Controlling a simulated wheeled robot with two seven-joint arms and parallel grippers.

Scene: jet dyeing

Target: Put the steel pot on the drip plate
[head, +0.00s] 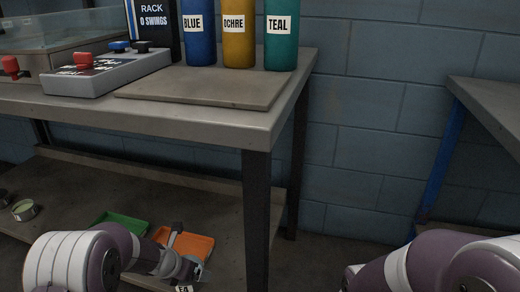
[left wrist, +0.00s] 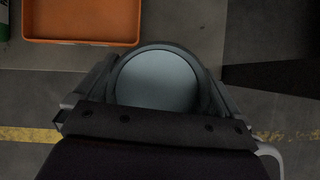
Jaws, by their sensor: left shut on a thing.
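A round grey steel pot (left wrist: 157,80) shows from above in the left wrist view, between the fingers of my left gripper (left wrist: 158,62). The gripper is shut on it. In the head view my left gripper (head: 190,271) is low at the bottom edge, in front of the lower shelf, and the pot is mostly cut off there. A flat grey-brown slab (head: 205,87), which may be the drip plate, lies bare on the tabletop, above and away from the gripper. My right gripper is out of view; only my right arm shows.
On the table (head: 190,117) stand blue (head: 201,45), ochre (head: 238,48) and teal (head: 281,50) bottles behind the slab, and a control box (head: 105,75) to its left. An orange tray (head: 190,243) and a green tray (head: 122,221) lie on the lower shelf. A table leg (head: 256,200) stands right of the gripper.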

